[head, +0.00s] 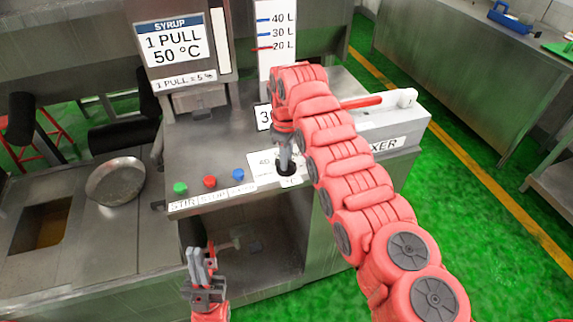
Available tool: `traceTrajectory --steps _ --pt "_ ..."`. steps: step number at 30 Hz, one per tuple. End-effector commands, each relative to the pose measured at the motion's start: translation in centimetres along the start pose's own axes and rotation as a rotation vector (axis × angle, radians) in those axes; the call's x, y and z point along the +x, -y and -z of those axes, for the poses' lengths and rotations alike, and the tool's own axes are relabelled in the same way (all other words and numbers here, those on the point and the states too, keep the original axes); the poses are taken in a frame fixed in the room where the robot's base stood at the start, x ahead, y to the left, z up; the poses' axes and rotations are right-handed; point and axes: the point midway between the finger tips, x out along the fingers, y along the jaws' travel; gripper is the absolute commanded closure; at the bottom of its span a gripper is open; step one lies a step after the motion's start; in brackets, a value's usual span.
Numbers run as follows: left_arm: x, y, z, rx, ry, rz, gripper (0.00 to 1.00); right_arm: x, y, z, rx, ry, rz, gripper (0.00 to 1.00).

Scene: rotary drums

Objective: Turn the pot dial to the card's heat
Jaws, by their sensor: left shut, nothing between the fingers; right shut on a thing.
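The pot dial is a dark knob (287,170) on a white plate (262,168) at the front of the steel counter. The plate reads 40 on its left and °C below; the rest is hidden by my arm. My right gripper (286,160) points down and is shut on the knob. The card (174,43) headed SYRUP reads "1 PULL 50 °C" and stands at the back left. The dial's exact setting cannot be read. My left gripper (199,262) is shut and empty, low in front of the counter.
Green, red and blue buttons (210,182) line the counter's front left. A small sign (264,117) starting with 3 is partly hidden behind my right arm. A litre scale (276,32) stands at the back. A red-handled lever (362,102) and mixer box (385,138) are right.

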Motion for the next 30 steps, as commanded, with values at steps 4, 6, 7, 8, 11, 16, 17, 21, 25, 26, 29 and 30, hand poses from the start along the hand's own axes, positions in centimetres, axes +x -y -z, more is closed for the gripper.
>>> traceTrajectory --steps 4,6,7,8,11,16,17,21,25,26,29,30 --pt "-1.5 -0.1 -0.2 0.000 0.000 0.000 1.00 0.3 0.1 0.1 0.135 -0.003 -0.001 1.00" --pt "-2.0 -0.1 -0.3 0.000 0.000 0.000 1.00 0.3 0.1 0.1 0.201 -0.002 -0.001 1.00" --pt "-2.2 -0.1 -0.4 0.000 0.000 0.000 1.00 0.3 0.1 0.1 0.229 -0.002 -0.001 1.00" --pt "-2.4 -0.1 -0.4 0.000 0.000 0.000 1.00 0.2 0.1 0.1 0.257 -0.002 -0.001 1.00" --pt "-2.9 -0.1 -0.5 0.000 0.000 0.000 1.00 0.1 0.0 0.1 0.351 -0.003 -0.002 1.00" --pt "-3.6 -0.2 -0.6 0.000 0.000 0.000 1.00 0.0 0.0 0.1 0.500 -0.005 -0.003 1.00" --pt "-3.8 -0.2 -0.6 0.000 0.000 0.000 1.00 0.0 0.0 0.1 0.524 -0.005 -0.003 1.00" --pt "-4.2 -0.2 -0.7 0.000 0.000 0.000 1.00 -0.1 0.0 0.2 0.621 -0.005 -0.003 1.00" --pt "-4.4 -0.2 -0.7 0.000 0.000 0.000 1.00 -0.1 0.0 0.2 0.692 -0.005 -0.002 1.00" --pt "-4.5 -0.2 -0.8 0.000 0.000 0.000 1.00 -0.1 0.0 0.1 0.705 -0.005 -0.002 1.00" --pt "-4.6 -0.2 -0.8 0.000 0.000 0.000 1.00 -0.1 -0.1 0.1 0.743 -0.004 -0.002 1.00" --pt "-4.6 -0.2 -0.8 0.000 0.000 0.000 1.00 -0.1 -0.1 0.1 0.755 -0.004 -0.001 1.00"
